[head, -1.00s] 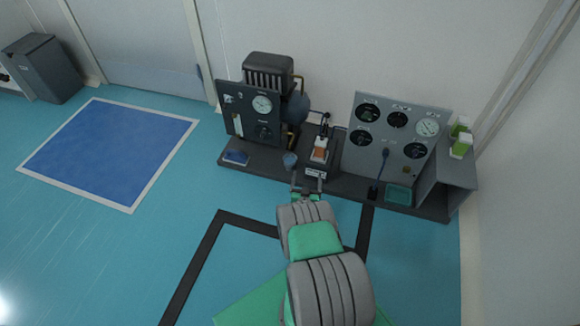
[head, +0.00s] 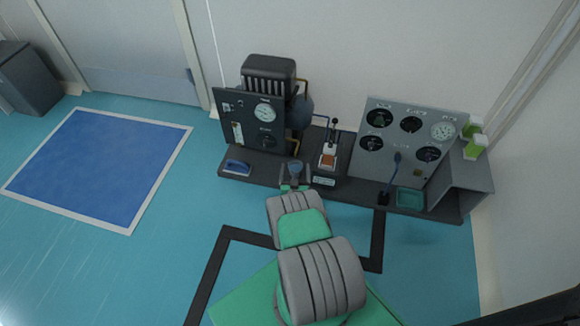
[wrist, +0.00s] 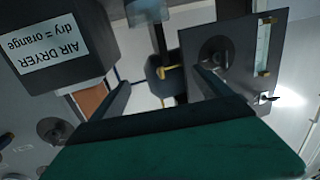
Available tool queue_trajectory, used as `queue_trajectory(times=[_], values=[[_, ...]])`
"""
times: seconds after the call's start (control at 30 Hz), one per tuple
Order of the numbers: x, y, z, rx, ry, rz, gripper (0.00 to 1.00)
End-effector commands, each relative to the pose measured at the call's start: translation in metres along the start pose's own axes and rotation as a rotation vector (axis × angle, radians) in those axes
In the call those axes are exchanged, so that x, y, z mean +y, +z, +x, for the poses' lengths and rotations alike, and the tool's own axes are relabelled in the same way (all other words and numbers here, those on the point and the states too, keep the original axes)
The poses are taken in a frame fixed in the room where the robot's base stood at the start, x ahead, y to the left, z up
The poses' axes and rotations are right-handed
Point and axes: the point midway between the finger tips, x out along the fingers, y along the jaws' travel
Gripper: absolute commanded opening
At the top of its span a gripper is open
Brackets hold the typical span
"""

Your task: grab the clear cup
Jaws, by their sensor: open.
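The clear cup (head: 295,168) looks small and bluish in the head view. It is at the front edge of the dark bench (head: 345,191), left of the air dryer box. My gripper (head: 296,178) is open at the cup, with a finger on either side of it in that view. I cannot tell whether the fingers touch it. In the wrist view my open fingers (wrist: 163,80) show no clear outline of a cup between them. A pale bluish shape (wrist: 148,12) shows at the top edge there; I cannot tell if it is the cup.
The air dryer box (wrist: 60,55) with an orange slot stands close to the right of the cup in the head view. A gauge panel (head: 250,118) stands behind. A blue-handled item (head: 237,167) lies left. A larger dial panel (head: 411,140) and teal tray (head: 410,198) are right.

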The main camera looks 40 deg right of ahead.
Motion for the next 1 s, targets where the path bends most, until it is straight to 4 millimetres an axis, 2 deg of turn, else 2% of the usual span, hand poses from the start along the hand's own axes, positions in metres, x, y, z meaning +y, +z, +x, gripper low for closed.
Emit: queue_trajectory(times=[0.37,0.8,0.87,1.0], values=[[-0.002,0.033,0.001,0.0,-0.004,0.0,0.89],[0.0,0.101,0.005,0.0,0.001,0.0,0.89],[0.0,0.103,0.008,0.001,0.001,0.0,0.89],[0.001,0.103,0.026,0.002,0.003,0.001,0.89]])
